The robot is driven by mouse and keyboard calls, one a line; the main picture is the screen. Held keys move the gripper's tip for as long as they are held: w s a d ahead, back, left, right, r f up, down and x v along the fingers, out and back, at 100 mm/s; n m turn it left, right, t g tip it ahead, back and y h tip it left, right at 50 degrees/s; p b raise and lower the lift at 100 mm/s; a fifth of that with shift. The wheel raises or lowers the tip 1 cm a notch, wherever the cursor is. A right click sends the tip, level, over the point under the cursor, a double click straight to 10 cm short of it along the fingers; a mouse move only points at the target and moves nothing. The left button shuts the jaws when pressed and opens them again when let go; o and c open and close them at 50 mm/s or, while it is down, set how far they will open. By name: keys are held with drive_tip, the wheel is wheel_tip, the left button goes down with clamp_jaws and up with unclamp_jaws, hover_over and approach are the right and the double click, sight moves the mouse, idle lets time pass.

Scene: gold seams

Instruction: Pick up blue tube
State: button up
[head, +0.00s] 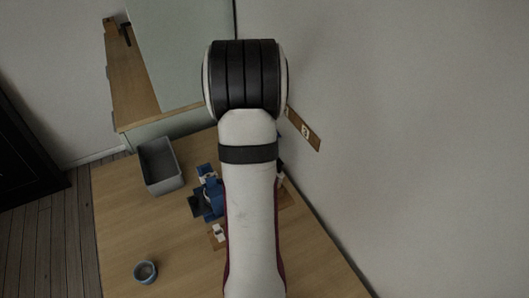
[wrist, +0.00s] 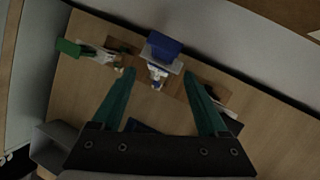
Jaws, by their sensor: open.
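In the wrist view, a blue-ended item with a whitish lower part, likely the blue tube (wrist: 164,45), lies on a brown board. My gripper (wrist: 160,74) is open, with its two dark green fingers spread apart. The item's whitish part appears between the fingertips and its blue part beyond them. I cannot tell the height gap. In the head view my arm hides much of this area. Blue shapes show just left of the arm, but I cannot tell which is the tube.
A green-ended item (wrist: 69,47) lies left of the fingers in the wrist view. A grey bin (head: 161,167) stands at the table's back left. A small blue-grey cup (head: 145,272) stands at the front left. The wooden table (head: 170,230) is clear between them. A wall borders the right.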

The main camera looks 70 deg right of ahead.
drive_tip(key=x, duration=0.4)
drive_tip(key=shift+d+f, duration=0.1)
drive_tip(key=shift+f, duration=0.2)
clamp_jaws()
